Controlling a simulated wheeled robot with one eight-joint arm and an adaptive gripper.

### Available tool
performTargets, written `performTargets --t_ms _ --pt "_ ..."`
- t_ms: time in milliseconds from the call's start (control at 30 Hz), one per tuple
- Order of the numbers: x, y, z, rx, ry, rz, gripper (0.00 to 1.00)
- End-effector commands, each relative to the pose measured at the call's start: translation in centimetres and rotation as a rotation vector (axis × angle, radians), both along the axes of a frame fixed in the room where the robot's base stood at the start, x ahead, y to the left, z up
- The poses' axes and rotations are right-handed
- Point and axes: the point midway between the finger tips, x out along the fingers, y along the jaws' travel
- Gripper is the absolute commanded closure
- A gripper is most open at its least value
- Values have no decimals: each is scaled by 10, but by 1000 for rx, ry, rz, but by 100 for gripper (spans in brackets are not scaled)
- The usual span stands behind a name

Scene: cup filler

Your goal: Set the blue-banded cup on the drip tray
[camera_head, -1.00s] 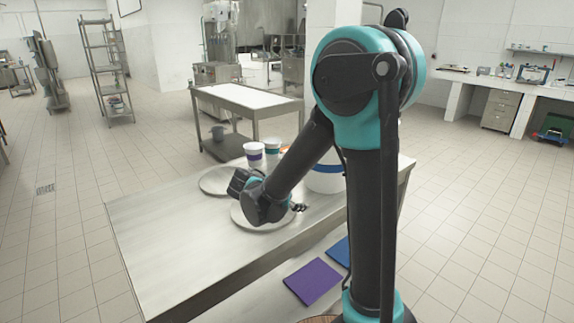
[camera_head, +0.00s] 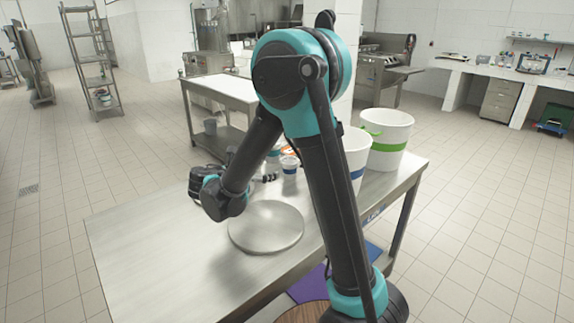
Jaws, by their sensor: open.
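A small white cup with a blue band (camera_head: 290,170) stands on the metal table, behind and right of my gripper. My gripper (camera_head: 270,178) is open and empty, a little above the table, with its fingers pointing right toward the cups. It appears apart from the blue-banded cup. A round grey disc (camera_head: 266,228) lies flat on the table in front of my gripper, with nothing on it. I cannot tell for sure whether it is the drip tray. My forearm hides part of the table behind it.
A teal-banded cup (camera_head: 273,155) stands beside the blue-banded one, partly hidden by my arm. A large blue-banded bucket (camera_head: 357,156) and a green-banded bucket (camera_head: 388,140) stand at the table's right end. The left part of the metal table (camera_head: 150,240) is clear.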

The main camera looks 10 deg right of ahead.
Motion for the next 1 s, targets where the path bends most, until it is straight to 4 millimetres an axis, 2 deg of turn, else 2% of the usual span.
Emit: performTargets --t_ms 533,1000 --pt "67 -69 -29 0 0 -5 15" --pt "92 -93 -41 0 0 -4 15"
